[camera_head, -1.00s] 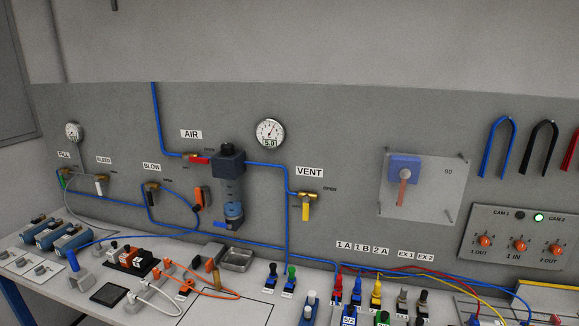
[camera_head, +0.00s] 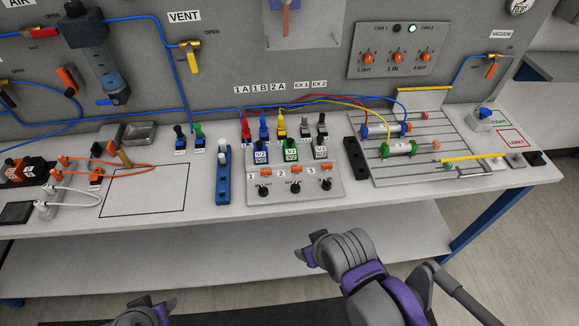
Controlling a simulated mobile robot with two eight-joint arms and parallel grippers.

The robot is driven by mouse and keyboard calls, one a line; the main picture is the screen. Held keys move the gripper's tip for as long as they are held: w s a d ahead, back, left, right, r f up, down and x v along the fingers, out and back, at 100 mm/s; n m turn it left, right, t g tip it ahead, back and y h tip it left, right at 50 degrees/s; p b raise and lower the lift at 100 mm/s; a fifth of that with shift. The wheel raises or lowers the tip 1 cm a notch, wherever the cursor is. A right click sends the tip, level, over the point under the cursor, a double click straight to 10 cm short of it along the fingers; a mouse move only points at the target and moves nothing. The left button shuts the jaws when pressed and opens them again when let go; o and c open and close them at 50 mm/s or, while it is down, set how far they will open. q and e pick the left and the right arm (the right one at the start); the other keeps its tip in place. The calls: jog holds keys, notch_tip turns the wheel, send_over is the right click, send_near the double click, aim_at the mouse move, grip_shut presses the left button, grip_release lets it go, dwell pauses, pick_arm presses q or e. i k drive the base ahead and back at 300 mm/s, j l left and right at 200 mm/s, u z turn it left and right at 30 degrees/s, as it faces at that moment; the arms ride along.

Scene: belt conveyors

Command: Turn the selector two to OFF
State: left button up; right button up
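A grey selector panel (camera_head: 278,199) lies at the front of the bench in the head view, with labels 1, 2 and 3 and three black knobs. Selector two (camera_head: 294,188) is the middle black knob, below label 2. Its small lettering and exact setting are too small to read. My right gripper (camera_head: 311,246) is below and in front of the bench edge, apart from the knob; its finger gap is not clear. My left gripper (camera_head: 148,304) is at the bottom edge, partly cut off, far from the panel.
Coloured valves with plugs (camera_head: 281,127) stand behind the selectors. A blue block (camera_head: 223,185) is to the left. A slotted plate (camera_head: 422,150) with cylinders and hoses is to the right. A lower shelf (camera_head: 200,255) runs under the bench.

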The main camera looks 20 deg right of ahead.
aim_at(295, 188)
jog(key=z, duration=0.8)
jog(key=i+l+u, duration=0.25)
jog(key=l, duration=0.15)
